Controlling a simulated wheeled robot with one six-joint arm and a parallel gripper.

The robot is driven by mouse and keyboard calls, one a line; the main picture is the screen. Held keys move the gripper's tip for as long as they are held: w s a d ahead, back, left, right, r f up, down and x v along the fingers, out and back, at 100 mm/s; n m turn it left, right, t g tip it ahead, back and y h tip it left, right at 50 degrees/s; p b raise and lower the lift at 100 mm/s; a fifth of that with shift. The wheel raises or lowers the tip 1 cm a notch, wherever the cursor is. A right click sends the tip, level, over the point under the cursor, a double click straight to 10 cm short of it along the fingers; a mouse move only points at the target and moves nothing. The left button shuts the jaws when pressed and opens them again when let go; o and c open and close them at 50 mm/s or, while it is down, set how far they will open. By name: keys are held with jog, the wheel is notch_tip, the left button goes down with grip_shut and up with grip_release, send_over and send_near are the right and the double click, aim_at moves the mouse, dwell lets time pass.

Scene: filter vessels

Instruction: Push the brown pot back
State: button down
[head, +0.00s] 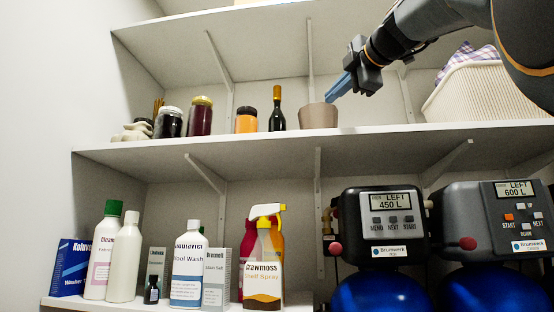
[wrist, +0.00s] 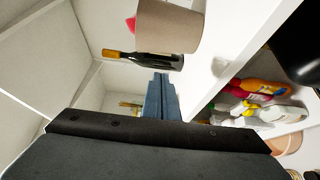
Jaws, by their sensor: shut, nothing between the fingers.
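The brown pot (head: 318,116) stands upright on the middle shelf, near its front edge, just right of a dark bottle. In the wrist view the pot (wrist: 168,27) shows at the top, turned on its side by the camera's angle. My gripper (head: 332,98) has blue fingers, shut and empty. In the head view its tips overlap the upper right of the pot. In the wrist view the fingertips (wrist: 161,76) point toward the bottle and pot, with a visible gap to the pot. I cannot tell the exact distance in depth.
The dark bottle (head: 277,110) stands close left of the pot; it also shows in the wrist view (wrist: 140,59). Several jars (head: 200,116) stand further left. A white basket (head: 478,92) stands at right. The middle shelf (head: 370,132) is bare between pot and basket.

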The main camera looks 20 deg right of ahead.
jog(key=p, duration=0.4)
send_near(315, 122)
jog(key=w+a, duration=0.2)
jog(key=a, duration=0.1)
jog(key=shift+r, duration=0.2)
jog(key=w+p, duration=0.1)
jog(key=w+d+p, duration=0.1)
jog(key=shift+w+d, duration=0.25)
jog(key=shift+d, duration=0.1)
jog(key=shift+w+d+f+p, duration=0.15)
jog(key=shift+w+d+p, duration=0.2)
jog(key=shift+w, duration=0.2)
